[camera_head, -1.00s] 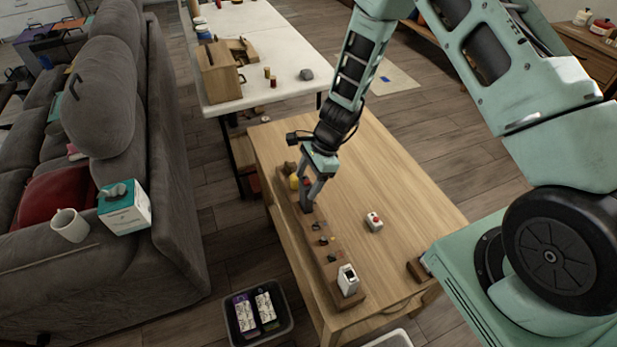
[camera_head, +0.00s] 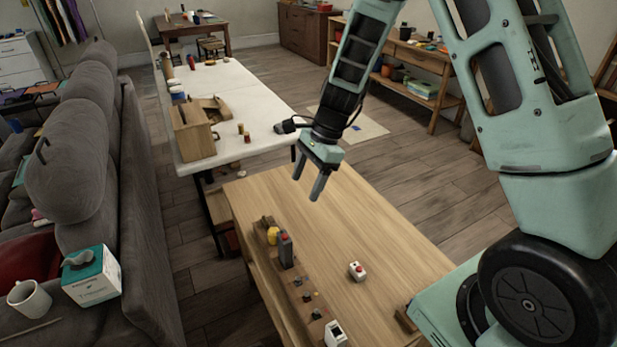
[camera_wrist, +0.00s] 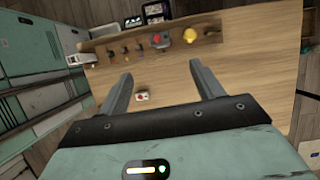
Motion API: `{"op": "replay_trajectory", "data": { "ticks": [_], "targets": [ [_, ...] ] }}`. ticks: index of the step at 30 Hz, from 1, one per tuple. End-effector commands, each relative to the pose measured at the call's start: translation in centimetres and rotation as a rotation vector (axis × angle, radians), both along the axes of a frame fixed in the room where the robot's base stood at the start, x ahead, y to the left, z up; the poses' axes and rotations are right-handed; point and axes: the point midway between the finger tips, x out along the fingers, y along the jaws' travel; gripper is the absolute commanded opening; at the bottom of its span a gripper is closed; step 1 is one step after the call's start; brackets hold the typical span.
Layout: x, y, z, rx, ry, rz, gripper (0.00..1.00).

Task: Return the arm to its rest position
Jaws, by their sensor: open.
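My gripper (camera_head: 308,181) is open and empty, raised above the wooden table (camera_head: 372,225). The rack bears a grey device with a red top (camera_head: 286,250), a yellow knob (camera_head: 272,236), small dark pieces and a white device (camera_head: 335,334). A small white box with a red button (camera_head: 357,271) lies on the open table top. My gripper touches none of them.
A white table (camera_head: 240,100) with a wooden box (camera_head: 193,128) and small spools stands behind. A grey sofa (camera_head: 95,190) with a tissue box (camera_head: 92,276) and a white mug (camera_head: 28,299) is at left.

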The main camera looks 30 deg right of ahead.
Motion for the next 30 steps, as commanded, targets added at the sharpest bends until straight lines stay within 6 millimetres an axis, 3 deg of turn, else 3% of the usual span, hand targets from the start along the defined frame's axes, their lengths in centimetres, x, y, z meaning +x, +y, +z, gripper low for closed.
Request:
{"op": "replay_trajectory", "data": {
  "ticks": [9,14,17,21,27,30],
  "targets": [
    [0.0,-0.4,0.8,-0.001,0.000,0.001,0.66],
    [-2.6,3.6,3.2,-0.002,-0.062,0.242,0.66],
    [-6.5,7.6,5.8,-0.010,-0.142,0.553,0.66],
    [-13.7,12.0,8.9,-0.039,-0.276,1.082,0.66],
    [-22.5,13.8,11.2,-0.109,-0.428,1.756,0.66],
    [-25.1,13.6,11.6,-0.143,-0.470,1.983,0.66]
  ]
}}
